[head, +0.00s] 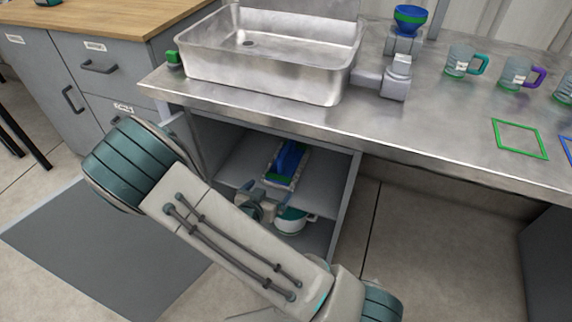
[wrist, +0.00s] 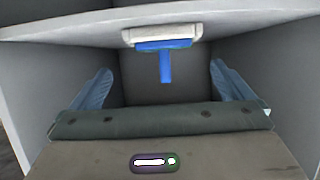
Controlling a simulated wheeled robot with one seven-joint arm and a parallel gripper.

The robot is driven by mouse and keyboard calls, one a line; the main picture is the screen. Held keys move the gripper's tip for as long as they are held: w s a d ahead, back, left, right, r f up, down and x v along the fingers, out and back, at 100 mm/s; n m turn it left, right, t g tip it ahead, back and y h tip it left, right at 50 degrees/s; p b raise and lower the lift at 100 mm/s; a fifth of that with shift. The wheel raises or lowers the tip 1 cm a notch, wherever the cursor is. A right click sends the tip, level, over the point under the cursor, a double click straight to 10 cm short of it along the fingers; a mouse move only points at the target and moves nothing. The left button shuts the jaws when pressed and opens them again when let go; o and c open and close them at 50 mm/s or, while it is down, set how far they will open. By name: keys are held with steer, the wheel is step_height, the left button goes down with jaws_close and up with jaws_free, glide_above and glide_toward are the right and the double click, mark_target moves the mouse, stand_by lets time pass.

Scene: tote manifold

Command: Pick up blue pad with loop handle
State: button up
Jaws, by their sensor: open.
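Whether the handle forms a full loop cannot be made out. My gripper (head: 265,186) is in the cabinet opening, just in front of the pad. In the wrist view my gripper (wrist: 162,76) has its two bluish fingers wide apart, with nothing between them; the pad lies beyond.
Mugs (head: 459,62) stand on the counter at right.

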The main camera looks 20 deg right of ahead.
mark_target(278, 177)
steer(key=b+x, duration=0.1)
steer(key=x, duration=0.5)
steer(key=shift+f, duration=0.15)
steer(key=b+x, duration=0.2)
steer(key=x, duration=0.3)
steer(key=shift+w+a, duration=0.15)
steer(key=shift+w, duration=0.35)
steer(key=c, duration=1.1)
